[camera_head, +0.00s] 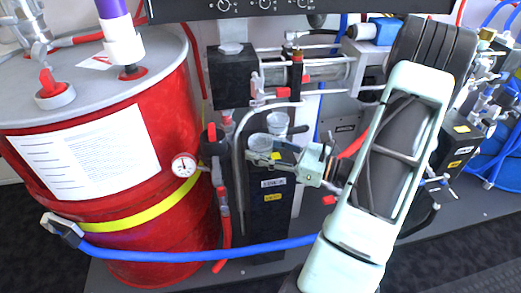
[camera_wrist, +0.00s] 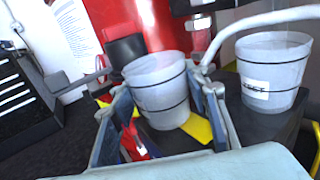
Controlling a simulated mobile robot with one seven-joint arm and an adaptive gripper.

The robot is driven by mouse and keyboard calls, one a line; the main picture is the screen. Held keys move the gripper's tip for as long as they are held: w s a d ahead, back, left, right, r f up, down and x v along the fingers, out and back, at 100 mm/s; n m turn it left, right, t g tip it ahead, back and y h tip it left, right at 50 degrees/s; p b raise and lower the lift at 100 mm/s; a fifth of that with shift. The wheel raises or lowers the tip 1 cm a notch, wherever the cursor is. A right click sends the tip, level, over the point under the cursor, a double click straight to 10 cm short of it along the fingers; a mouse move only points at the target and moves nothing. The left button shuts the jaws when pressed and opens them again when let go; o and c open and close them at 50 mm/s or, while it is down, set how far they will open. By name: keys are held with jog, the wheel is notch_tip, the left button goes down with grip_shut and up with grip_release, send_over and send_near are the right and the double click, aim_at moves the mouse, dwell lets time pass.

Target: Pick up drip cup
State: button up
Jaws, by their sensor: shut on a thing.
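A translucent whitish cup (camera_wrist: 158,88) with dark bands is between the two fingers of my gripper (camera_wrist: 163,95) in the wrist view. My gripper (camera_head: 268,157) is shut on this cup, which also shows in the head view (camera_head: 260,142), above the black pedestal (camera_head: 268,212). The cup looks slightly tilted in the wrist view. I cannot tell whether its base touches the pedestal top. I take it as the drip cup; no name on it is readable.
A similar labelled cup (camera_wrist: 272,75) stands close beside, also in the head view (camera_head: 277,122). A curved grey pipe (camera_wrist: 255,20) passes near both cups. A red drum (camera_head: 165,130) with a gauge (camera_head: 184,165) stands left. A blue hose (camera_head: 200,252) crosses in front.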

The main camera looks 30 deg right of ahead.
notch_tip(320, 180, up, 3)
jog(key=shift+f+p, duration=0.15)
jog(key=shift+p, duration=0.3)
jog(key=s+r+p, duration=0.5)
jog(key=s+r, duration=0.4)
jog(key=s, duration=0.5)
jog(key=shift+d+r, duration=0.3)
jog(key=shift+r, duration=0.05)
jog(key=shift+s, duration=0.1)
